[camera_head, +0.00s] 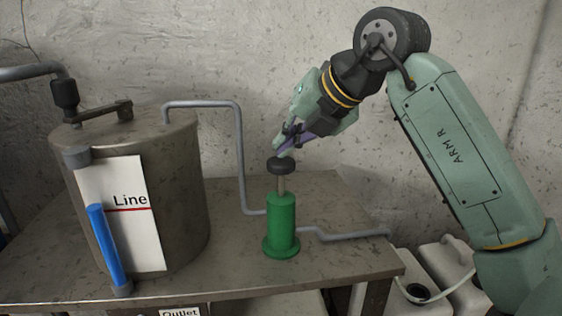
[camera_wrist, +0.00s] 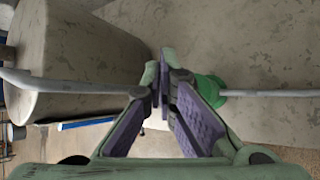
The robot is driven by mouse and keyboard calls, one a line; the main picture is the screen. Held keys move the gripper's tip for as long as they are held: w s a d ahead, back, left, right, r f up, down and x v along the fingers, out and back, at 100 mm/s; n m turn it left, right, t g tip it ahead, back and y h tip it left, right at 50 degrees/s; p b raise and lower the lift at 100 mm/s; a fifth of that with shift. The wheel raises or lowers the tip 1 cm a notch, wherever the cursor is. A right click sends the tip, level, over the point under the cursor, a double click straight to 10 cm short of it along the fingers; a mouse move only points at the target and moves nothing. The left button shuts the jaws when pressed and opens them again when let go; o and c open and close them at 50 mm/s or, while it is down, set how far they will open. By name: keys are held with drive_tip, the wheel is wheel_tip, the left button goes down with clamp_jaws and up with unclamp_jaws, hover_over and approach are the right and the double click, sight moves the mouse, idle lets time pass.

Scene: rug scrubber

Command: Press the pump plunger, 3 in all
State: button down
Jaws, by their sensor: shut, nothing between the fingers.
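The green pump (camera_head: 281,222) stands upright on the metal table. Its dark round plunger knob (camera_head: 281,167) sits on a pale rod, and a length of rod shows between the knob and the green body. My gripper (camera_head: 284,150) is shut and empty, pointing down with its tips right above the knob. I cannot tell whether the tips touch it. In the wrist view, the shut fingertips (camera_wrist: 165,62) hide the knob, and part of the green pump base (camera_wrist: 211,88) shows behind them.
A metal tank (camera_head: 183,190) stands left of the pump, with a white panel marked by a red line (camera_head: 128,210) and a blue tube (camera_head: 104,245). Thin grey pipes (camera_head: 241,150) run to the pump. The table (camera_head: 225,283) is bare in front. Pale canisters (camera_head: 440,262) stand at the right.

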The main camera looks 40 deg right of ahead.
sight(285, 159)
drive_tip(key=shift+f+b, duration=1.6)
drive_tip(key=shift+f, duration=0.35)
idle(1.4)
drive_tip(key=shift+r, duration=0.1)
drive_tip(key=shift+r+p, duration=1.75)
drive_tip(key=shift+r, duration=0.55)
drive_tip(key=shift+r+p, duration=1.95)
drive_tip(key=shift+r, duration=0.6)
drive_tip(key=r+n+y+p, duration=0.1)
drive_tip(key=n, duration=0.1)
drive_tip(key=r+n+g+y+p, duration=0.1)
drive_tip(key=n+y, duration=0.1)
drive_tip(key=r+n+y+p, duration=0.1)
drive_tip(key=n+p, duration=0.1)
drive_tip(key=shift+w+r+g+y, duration=0.25)
drive_tip(key=shift+r+g+y, duration=0.05)
drive_tip(key=shift+r, duration=0.05)
